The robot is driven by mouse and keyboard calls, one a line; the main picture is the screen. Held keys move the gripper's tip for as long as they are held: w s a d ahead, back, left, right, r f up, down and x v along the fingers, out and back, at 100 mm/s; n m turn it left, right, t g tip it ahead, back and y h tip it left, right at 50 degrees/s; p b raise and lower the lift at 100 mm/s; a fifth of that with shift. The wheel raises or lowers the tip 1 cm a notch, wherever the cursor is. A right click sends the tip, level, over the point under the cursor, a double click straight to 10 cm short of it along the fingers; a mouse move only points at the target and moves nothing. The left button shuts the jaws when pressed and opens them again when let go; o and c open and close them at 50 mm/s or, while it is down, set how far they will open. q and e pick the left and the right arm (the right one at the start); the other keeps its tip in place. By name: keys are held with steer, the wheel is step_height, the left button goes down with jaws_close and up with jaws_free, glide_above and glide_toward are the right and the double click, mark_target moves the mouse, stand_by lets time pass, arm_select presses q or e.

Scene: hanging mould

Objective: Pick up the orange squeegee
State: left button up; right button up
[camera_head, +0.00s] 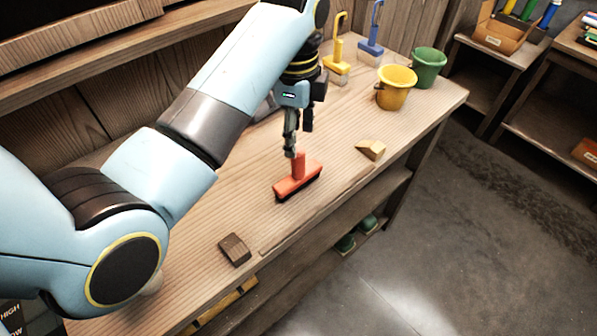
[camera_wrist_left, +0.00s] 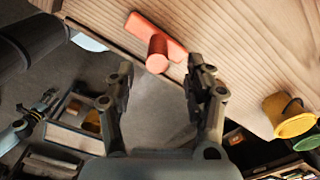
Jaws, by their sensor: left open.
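The orange squeegee (camera_head: 297,181) lies on the wooden bench with its short handle standing up. It also shows in the left wrist view (camera_wrist_left: 157,50), with the round handle end facing the camera. My left gripper (camera_head: 298,141) is just above the handle in the head view. In the left wrist view my left gripper (camera_wrist_left: 160,75) has its two fingers spread, with the handle end beyond and between the tips. Nothing is held. My right gripper (camera_wrist_left: 45,99) seems to show small at the left of the wrist view, its jaws too small to read.
A yellow wedge (camera_head: 371,149) and a brown block (camera_head: 235,249) lie on the bench (camera_head: 335,222). A yellow bucket (camera_head: 395,90), a green bucket (camera_head: 429,67), a yellow-handled brush (camera_head: 337,64) and a blue-handled brush (camera_head: 370,46) stand at the far end.

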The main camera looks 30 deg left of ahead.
mark_target(299, 146)
arm_select(q)
steer(key=f, duration=0.3)
steer(key=f+p, duration=0.1)
steer(key=shift+d+f, duration=0.3)
steer(key=shift+d, duration=0.05)
steer(key=shift+f, duration=0.2)
steer(key=c, duration=1.1)
arm_select(e)
steer(key=shift+w+a+r, duration=0.25)
steer(key=shift+w+r, duration=0.45)
steer(key=shift+d, duration=0.1)
